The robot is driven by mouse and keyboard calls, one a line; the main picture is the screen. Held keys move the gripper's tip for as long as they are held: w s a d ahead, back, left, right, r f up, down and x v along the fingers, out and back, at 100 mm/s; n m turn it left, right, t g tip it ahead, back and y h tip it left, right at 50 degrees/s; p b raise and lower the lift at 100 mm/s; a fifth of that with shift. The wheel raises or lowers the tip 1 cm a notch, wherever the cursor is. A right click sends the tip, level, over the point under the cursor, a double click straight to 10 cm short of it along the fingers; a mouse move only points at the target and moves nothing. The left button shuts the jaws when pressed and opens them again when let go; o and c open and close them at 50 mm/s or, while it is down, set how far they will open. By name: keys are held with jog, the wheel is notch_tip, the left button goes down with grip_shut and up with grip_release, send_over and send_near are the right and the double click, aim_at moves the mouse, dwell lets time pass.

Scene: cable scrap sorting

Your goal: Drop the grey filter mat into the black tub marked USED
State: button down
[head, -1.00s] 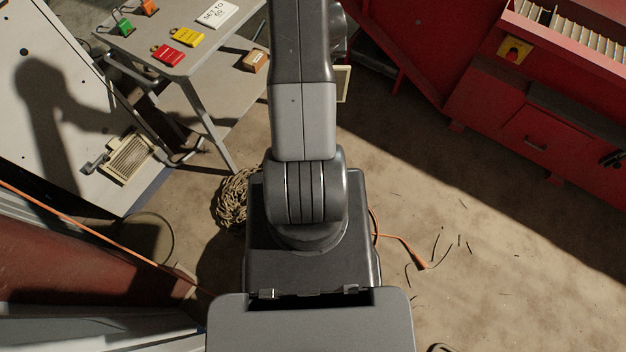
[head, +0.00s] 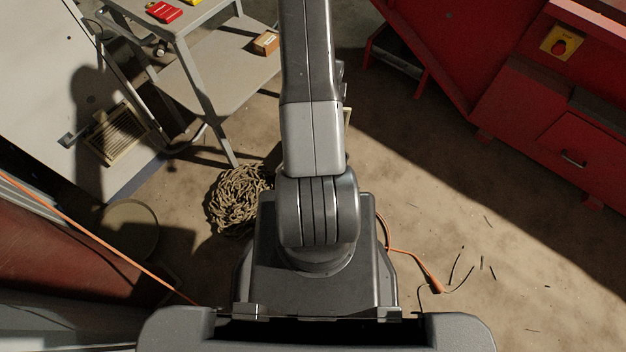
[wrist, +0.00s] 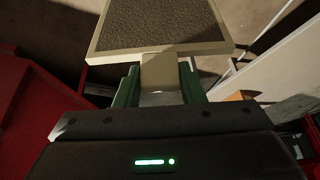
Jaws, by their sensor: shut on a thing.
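In the wrist view the grey filter mat (wrist: 160,22) sits in a cream frame with a pale tab at its near edge. My gripper (wrist: 160,78) is shut on that tab, with one green finger on each side, and holds the mat out ahead of it. The mat's far end is cut off by the picture's top edge. I cannot make out a black tub marked USED in either view.
A grey two-shelf table (head: 210,80) with a small cardboard box (head: 265,43) stands at the upper left. A white panel with a vent (head: 118,135) is at left, a red machine (head: 520,110) at right. Orange cable (head: 415,262) lies on the floor.

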notch_tip(320, 180, down, 23)
jog(key=s+a+b, duration=0.1)
jog(key=a+b, duration=0.1)
jog(key=b, duration=1.4)
jog(key=shift+s+a+m+h, duration=0.15)
jog(key=shift+a+m+h, duration=0.05)
jog(key=shift+m+h, duration=0.1)
jog(key=shift+r, duration=0.1)
jog(key=c, duration=0.9)
grip_release()
jog(key=shift+o, duration=0.2)
jog(key=p+v, duration=0.5)
jog(key=v, duration=0.8)
jog(key=shift+r+p, duration=0.35)
jog(key=shift+r, duration=0.1)
